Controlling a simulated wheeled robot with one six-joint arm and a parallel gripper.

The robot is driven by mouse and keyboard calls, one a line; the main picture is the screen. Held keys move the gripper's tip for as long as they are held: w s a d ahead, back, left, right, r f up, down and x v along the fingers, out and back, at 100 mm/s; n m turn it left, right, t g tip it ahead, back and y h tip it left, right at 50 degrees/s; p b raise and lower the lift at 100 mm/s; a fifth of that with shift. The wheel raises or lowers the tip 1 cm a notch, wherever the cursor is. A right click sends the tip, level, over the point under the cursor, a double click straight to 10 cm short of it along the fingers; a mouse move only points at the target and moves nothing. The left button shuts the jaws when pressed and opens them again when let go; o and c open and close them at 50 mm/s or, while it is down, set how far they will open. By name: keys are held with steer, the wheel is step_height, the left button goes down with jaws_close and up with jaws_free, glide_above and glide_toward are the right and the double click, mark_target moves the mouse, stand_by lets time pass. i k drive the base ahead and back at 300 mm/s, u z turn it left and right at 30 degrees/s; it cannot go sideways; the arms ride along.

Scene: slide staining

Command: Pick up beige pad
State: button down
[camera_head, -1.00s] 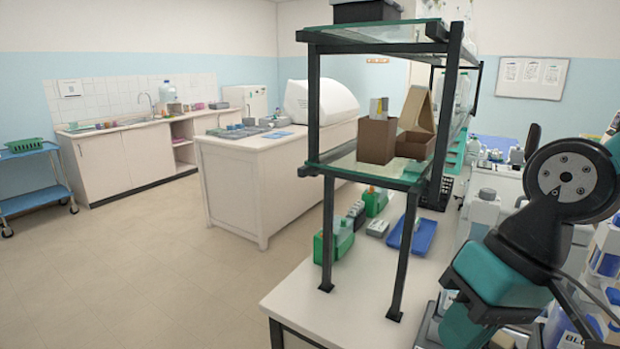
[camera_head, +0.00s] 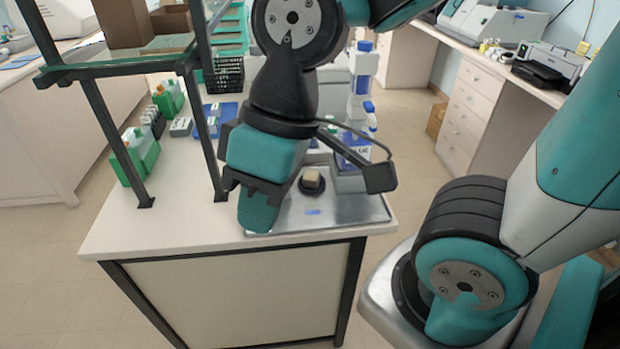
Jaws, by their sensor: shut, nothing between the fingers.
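A small beige pad (camera_head: 312,177) with a dark part around it sits on the metal tray (camera_head: 350,210) at the near right end of the white bench. My gripper (camera_head: 258,212) is shut and empty, pointing down in front of the tray's left side. In this view it is left of the pad and appears apart from it. My arm and gripper hide the left part of the tray.
Labelled white bottles with blue caps (camera_head: 362,85) stand behind the pad. A black-framed glass shelf (camera_head: 115,65) rises at left, with green containers (camera_head: 141,150) and a blue tray (camera_head: 226,112) near it. The bench's front left is clear.

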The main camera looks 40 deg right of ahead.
mark_target(311, 178)
steer(key=z, duration=1.1)
steer(key=k, duration=0.65)
steer(key=u, duration=1)
steer(key=i, duration=1)
